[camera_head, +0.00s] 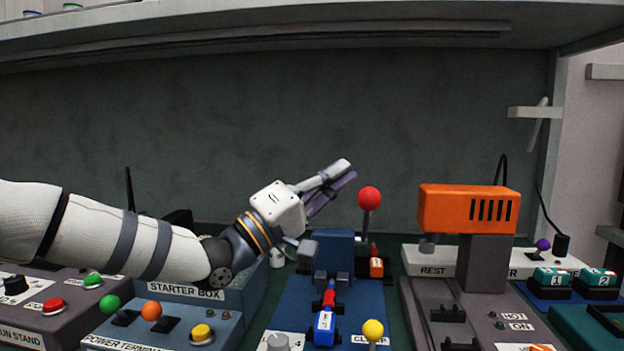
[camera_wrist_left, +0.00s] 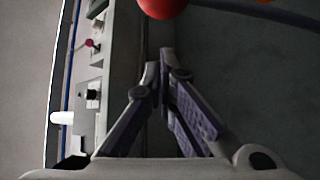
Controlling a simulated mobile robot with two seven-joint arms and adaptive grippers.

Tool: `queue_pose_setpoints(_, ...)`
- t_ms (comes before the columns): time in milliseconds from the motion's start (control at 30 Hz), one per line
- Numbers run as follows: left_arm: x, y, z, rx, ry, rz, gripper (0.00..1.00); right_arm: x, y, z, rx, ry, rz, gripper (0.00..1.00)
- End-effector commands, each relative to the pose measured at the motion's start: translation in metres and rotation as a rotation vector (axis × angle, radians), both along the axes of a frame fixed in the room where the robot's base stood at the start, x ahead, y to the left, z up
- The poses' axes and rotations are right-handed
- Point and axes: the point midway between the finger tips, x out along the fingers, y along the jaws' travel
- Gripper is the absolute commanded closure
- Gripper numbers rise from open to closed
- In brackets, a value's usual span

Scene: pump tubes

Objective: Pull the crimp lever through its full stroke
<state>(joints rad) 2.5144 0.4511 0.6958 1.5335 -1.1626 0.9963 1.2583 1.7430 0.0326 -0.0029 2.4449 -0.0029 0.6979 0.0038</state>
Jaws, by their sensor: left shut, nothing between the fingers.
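The lever with a red ball knob (camera_head: 369,198) stands upright on a dark shaft behind the blue station in the head view. I take it for the crimp lever. Its red knob (camera_wrist_left: 162,8) also shows at the top edge of the left wrist view, beyond the fingertips. My left gripper (camera_head: 346,172) is shut and empty, with its fingers pointing up and to the right. In the head view its tips appear just left of and above the knob, with a visible gap. The blue crimp block (camera_head: 334,250) stands left of the lever's shaft. My right gripper is out of view.
A red and blue tube piece (camera_head: 325,318) lies on the blue plate, near a yellow knob (camera_head: 372,330). An orange tool (camera_head: 468,208) stands to the right. The starter box (camera_head: 190,290) is at the left. A shelf (camera_head: 300,25) overhangs the bench.

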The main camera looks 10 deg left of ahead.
Motion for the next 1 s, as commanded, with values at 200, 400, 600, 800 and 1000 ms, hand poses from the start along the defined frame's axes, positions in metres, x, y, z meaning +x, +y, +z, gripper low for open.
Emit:
queue_pose_setpoints(200,-0.017,-0.010,-0.008,-0.002,-0.005,0.001,1.00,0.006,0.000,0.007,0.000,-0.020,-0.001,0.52)
queue_pose_setpoints(400,-0.019,-0.011,-0.012,-0.002,-0.004,0.002,1.00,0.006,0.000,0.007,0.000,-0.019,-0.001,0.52)
queue_pose_setpoints(600,-0.019,-0.011,-0.013,-0.002,-0.006,0.002,1.00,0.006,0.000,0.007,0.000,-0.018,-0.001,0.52)
queue_pose_setpoints(800,-0.025,-0.011,-0.022,-0.002,-0.042,0.002,1.00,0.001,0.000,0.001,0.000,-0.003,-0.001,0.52)
queue_pose_setpoints(1000,-0.030,-0.011,-0.026,-0.002,-0.076,0.001,1.00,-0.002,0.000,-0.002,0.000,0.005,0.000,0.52)
